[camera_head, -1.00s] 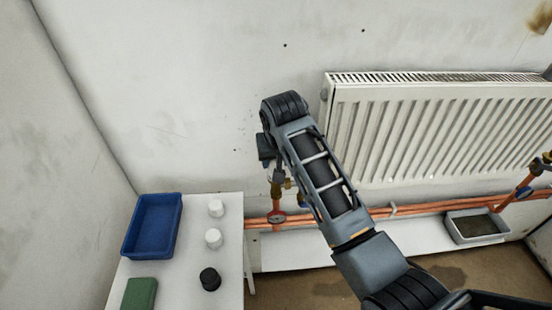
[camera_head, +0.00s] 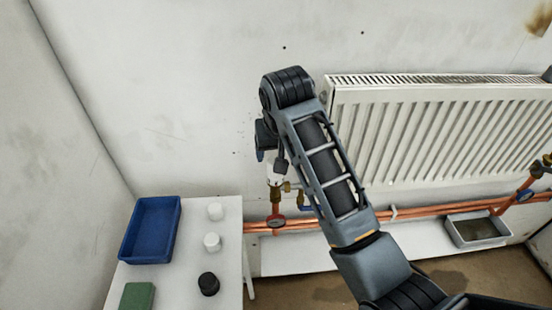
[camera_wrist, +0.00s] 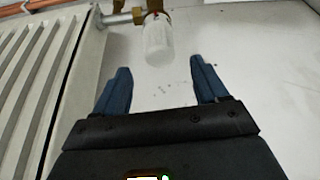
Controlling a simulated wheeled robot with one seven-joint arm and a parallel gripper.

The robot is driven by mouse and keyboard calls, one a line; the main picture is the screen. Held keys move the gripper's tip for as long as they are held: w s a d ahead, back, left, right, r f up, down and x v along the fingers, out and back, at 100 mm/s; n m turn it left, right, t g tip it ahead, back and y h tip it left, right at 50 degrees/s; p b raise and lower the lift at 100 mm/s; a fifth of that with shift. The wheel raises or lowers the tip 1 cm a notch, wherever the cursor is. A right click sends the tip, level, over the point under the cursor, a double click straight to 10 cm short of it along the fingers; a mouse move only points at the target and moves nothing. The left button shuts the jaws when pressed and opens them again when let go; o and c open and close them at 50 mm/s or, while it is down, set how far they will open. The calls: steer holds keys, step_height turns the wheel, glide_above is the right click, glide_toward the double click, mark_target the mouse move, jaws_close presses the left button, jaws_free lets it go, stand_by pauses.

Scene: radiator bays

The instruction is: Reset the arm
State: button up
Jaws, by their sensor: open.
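My gripper (camera_wrist: 160,88) is open in the wrist view, its two blue fingers apart with nothing between them. A white cylindrical valve head (camera_wrist: 158,40) on a brass fitting (camera_wrist: 130,17) is beyond the fingertips, apart from them. In the head view my arm rises from the lower right and bends near the radiator's left end. Its end partly shows there as my gripper (camera_head: 268,140), mostly hidden behind the arm. The white valve head (camera_head: 273,172) shows just below it, partly hidden.
A white radiator (camera_head: 440,130) hangs on the wall at right, with copper pipes (camera_head: 410,211) below. A grey tray (camera_head: 478,230) lies under them. A white table (camera_head: 190,285) at left bears a blue bin (camera_head: 152,230), two white caps, a black cap (camera_head: 208,284) and a green block (camera_head: 138,296).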

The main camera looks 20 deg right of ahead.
steer(key=shift+s+r, duration=0.25)
steer(key=shift+r, duration=0.4)
steer(key=s+a+f+n+t+y, duration=0.1)
steer(key=s+f+t, duration=0.3)
steer(key=s+f, duration=1.1)
steer(key=s+t, duration=0.2)
steer(key=s, duration=1.2)
steer(key=s+d+r+n+t, duration=0.1)
steer(key=s+r+t, duration=0.3)
steer(key=s+r, duration=1.2)
steer(key=shift+s+d+n+t+b, duration=0.35)
steer(key=shift+s+d, duration=0.15)
steer(key=shift+s, duration=0.5)
